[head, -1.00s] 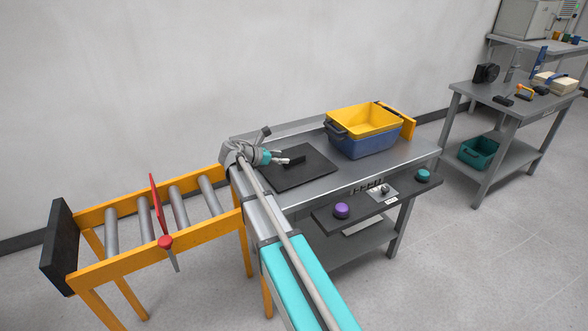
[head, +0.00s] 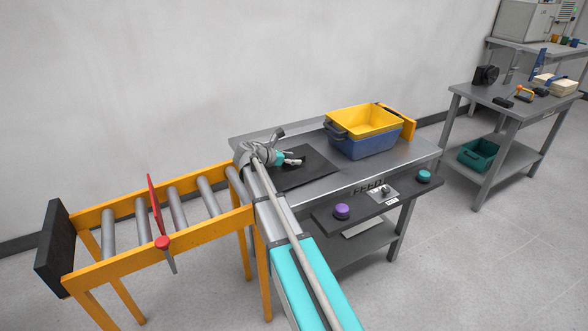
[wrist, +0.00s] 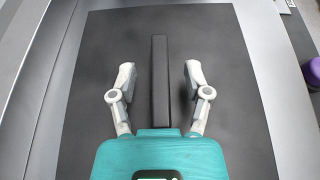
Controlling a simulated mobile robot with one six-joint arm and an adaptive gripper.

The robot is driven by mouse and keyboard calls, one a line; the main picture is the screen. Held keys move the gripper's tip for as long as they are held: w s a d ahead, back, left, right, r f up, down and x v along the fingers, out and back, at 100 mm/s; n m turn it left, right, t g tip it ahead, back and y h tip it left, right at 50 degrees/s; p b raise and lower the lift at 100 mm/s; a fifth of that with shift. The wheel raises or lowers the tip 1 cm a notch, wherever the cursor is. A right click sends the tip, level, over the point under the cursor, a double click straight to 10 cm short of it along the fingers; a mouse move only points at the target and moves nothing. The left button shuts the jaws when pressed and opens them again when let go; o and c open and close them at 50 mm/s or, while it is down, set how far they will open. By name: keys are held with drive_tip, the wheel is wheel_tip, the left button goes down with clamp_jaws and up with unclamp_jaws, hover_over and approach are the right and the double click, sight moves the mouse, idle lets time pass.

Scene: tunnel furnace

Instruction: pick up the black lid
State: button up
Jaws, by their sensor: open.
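The black lid looks like a flat, dark square plate (head: 322,168) lying on the grey steel table, with a raised black bar along its middle. In the wrist view the plate (wrist: 225,100) fills most of the picture, and the bar (wrist: 160,80) runs lengthwise between my fingers. My gripper (wrist: 159,72) is open above the lid, one finger on each side of the bar, with gaps on both sides. In the head view my gripper (head: 299,158) hides the bar. I cannot tell the exact height of the fingertips above the plate.
A blue tote (head: 365,147) with a yellow bin (head: 362,121) in it stands right of the lid. A front panel carries a purple button (head: 341,211) and a teal button (head: 424,176). An orange roller conveyor (head: 115,262) joins the table at the left.

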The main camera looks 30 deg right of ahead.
drive_tip(key=shift+d+f, duration=0.1)
drive_tip(key=shift+d, duration=0.25)
idle(0.3)
clamp_jaws()
